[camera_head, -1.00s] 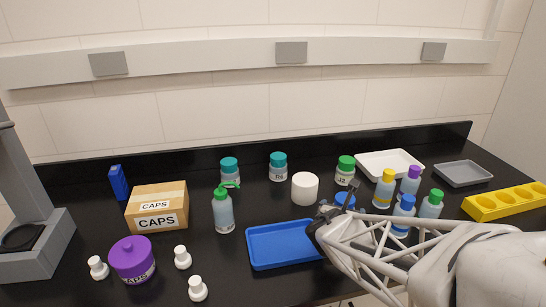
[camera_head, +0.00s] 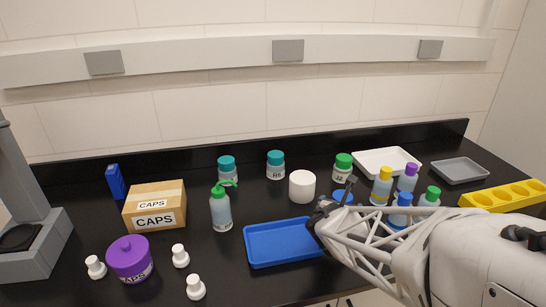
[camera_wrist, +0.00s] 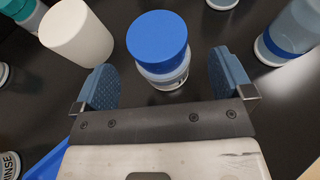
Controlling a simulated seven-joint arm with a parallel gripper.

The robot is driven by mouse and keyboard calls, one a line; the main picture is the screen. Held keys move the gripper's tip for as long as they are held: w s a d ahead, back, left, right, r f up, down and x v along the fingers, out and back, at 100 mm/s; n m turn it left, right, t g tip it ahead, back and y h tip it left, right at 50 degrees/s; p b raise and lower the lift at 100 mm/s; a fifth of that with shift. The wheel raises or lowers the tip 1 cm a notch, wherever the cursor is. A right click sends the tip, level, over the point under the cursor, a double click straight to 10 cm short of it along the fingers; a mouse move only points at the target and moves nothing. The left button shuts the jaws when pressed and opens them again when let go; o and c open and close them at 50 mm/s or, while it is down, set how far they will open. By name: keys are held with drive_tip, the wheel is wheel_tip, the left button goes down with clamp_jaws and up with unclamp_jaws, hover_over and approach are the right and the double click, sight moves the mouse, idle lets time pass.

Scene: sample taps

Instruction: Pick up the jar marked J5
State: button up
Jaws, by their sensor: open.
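A jar with a blue lid (camera_wrist: 157,45) stands upright between my fingers in the wrist view. Its label is turned away or too small to read, so I cannot confirm the J5 mark. In the head view its blue lid (camera_head: 343,196) shows just behind my gripper, and its body is mostly hidden. My gripper (camera_wrist: 164,78) is open, one finger on each side of the jar, with a visible gap on the right and a small one on the left. In the head view my gripper (camera_head: 335,205) is partly hidden by its own links.
A white cylinder (camera_head: 302,187) stands close left of the jar. A green-lidded jar marked J2 (camera_head: 342,168) is behind. Several bottles, including a blue-capped one (camera_head: 400,212), crowd the right. A blue tray (camera_head: 262,246) lies at front left. Teal-lidded jars (camera_head: 276,165) stand at the back.

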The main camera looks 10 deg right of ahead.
sight(343, 193)
drive_tip(key=shift+x, duration=2.6)
drive_tip(key=shift+f, duration=0.1)
drive_tip(key=c, duration=1.1)
drive_tip(key=shift+r, duration=1.6)
drive_tip(key=shift+s+a+r, duration=0.1)
drive_tip(key=shift+s+r, duration=0.05)
drive_tip(key=shift+r, duration=0.1)
drive_tip(key=s+a, duration=0.1)
drive_tip(key=s, duration=0.4)
drive_tip(key=s+a+r, duration=0.1)
drive_tip(key=s+a, duration=0.1)
drive_tip(key=s, duration=0.3)
drive_tip(key=s+a, duration=0.1)
drive_tip(key=s, duration=0.4)
drive_tip(key=shift+a+r, duration=0.15)
drive_tip(key=shift+a, duration=0.15)
